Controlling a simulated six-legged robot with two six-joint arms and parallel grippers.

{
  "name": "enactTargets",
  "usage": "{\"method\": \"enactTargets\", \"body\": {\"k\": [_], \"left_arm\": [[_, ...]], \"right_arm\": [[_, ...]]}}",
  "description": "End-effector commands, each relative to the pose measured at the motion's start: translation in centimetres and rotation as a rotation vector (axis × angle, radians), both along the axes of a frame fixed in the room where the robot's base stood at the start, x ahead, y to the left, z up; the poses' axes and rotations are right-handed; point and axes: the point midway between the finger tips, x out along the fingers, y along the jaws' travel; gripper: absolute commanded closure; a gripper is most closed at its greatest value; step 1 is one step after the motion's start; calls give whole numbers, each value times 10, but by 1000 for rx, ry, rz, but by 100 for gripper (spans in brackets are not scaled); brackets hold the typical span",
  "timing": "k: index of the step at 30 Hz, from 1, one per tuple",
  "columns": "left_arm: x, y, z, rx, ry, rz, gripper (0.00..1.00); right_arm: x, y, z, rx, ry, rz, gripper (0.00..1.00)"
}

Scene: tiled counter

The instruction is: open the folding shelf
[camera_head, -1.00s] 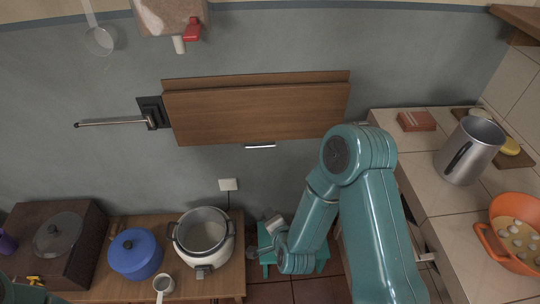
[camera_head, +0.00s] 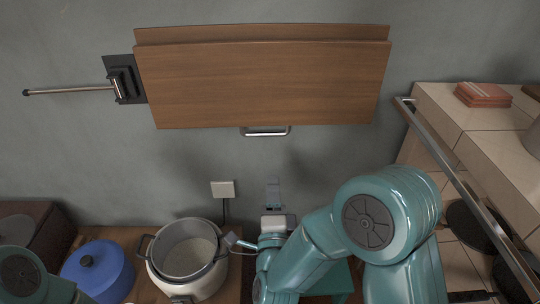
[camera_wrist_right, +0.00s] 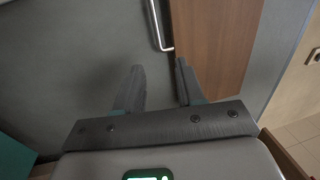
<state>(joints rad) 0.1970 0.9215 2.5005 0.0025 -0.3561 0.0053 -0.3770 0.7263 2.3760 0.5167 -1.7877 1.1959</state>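The brown folding shelf (camera_head: 262,85) is a wooden panel hanging against the grey wall, with a second board edge behind its top. Its metal bar handle (camera_head: 266,132) sits at the lower edge. My right gripper (camera_head: 272,186) is below the handle, apart from it. In the right wrist view my right gripper (camera_wrist_right: 158,70) has its two dark fingers spread and empty. The handle (camera_wrist_right: 160,28) is ahead of the gap between them, and the shelf (camera_wrist_right: 218,35) is to the right. Part of my left arm shows at the lower left; its gripper is out of view.
A black bracket with a metal rod (camera_head: 72,91) is at the shelf's left. A wall socket (camera_head: 222,189), a white cooker (camera_head: 190,258) and a blue pot (camera_head: 98,273) are below. The tiled counter (camera_head: 450,105) with a metal rail is at right. The wall around the handle is clear.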

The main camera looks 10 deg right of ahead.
Motion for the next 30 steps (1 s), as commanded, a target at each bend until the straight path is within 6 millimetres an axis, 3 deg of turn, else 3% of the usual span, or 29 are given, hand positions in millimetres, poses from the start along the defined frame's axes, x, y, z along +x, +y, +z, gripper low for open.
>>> {"method": "enactTargets", "body": {"k": [1, 8, 24, 30], "left_arm": [[0, 0, -13, 0, -1, 1, 57], [0, 0, -15, 0, 0, 2, 57], [2, 2, -26, 2, -5, 10, 57], [4, 3, -28, 3, -8, 12, 57]], "right_arm": [[-2, 6, -10, 0, -6, 13, 62], [8, 10, -7, 3, -14, 24, 62], [126, -17, 16, 2, -14, 19, 62], [151, -21, 21, 0, -11, 22, 62]]}}
